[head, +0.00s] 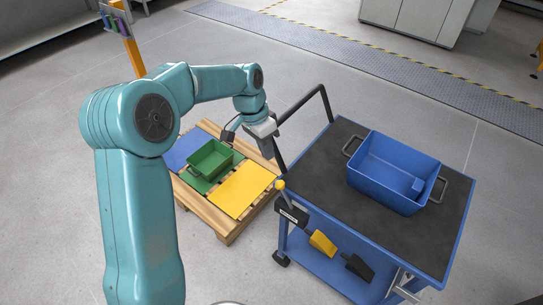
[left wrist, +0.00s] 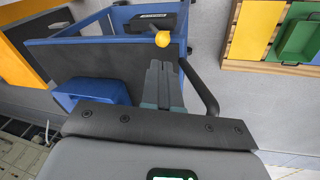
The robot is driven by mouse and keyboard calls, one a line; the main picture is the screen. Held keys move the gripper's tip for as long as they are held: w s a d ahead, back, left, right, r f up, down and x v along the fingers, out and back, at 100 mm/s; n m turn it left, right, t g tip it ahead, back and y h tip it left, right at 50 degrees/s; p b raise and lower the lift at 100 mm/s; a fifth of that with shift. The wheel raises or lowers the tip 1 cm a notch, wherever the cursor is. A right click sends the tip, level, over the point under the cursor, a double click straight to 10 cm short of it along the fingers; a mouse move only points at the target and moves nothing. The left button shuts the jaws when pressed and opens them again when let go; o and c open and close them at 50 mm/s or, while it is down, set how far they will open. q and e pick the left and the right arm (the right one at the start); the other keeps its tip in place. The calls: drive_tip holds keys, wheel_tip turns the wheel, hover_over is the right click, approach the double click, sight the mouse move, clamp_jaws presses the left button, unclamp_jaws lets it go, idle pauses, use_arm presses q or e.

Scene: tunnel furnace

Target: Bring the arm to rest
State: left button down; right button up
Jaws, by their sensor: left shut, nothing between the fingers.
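My left arm, teal, comes in from the left in the head view and bends over the wooden pallet. Its gripper (head: 268,153) hangs between the pallet and the cart, pointing down, beside the cart's black handle. In the left wrist view the two grey fingers (left wrist: 162,72) are together with nothing between them. No held object shows. My right gripper is in neither view.
A blue cart (head: 345,215) with a dark top carries a blue bin (head: 395,200). Its black handle (head: 302,104) and yellow knob (head: 280,185) are near my gripper. The pallet (head: 205,212) has coloured panels and a green bin (head: 209,160). Grey floor (head: 240,60) lies open behind.

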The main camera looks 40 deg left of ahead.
use_arm(q)
drive_tip(key=s+d+f+n+h, duration=0.1)
drive_tip(key=s+d+f, duration=0.2)
drive_tip(key=d+f, duration=0.55)
drive_tip(key=s+d+f+n, duration=0.1)
drive_tip(key=s+d+f, duration=0.35)
drive_tip(key=f, duration=0.75)
drive_tip(key=s+d+f+n, duration=0.1)
drive_tip(key=s+d+f, duration=0.2)
drive_tip(key=s, duration=0.3)
drive_tip(key=s+d+f+n, duration=0.2)
drive_tip(key=s+d+f, duration=0.1)
drive_tip(key=s+d, duration=0.2)
drive_tip(key=shift+s+d, duration=0.25)
drive_tip(key=shift+s, duration=0.9)
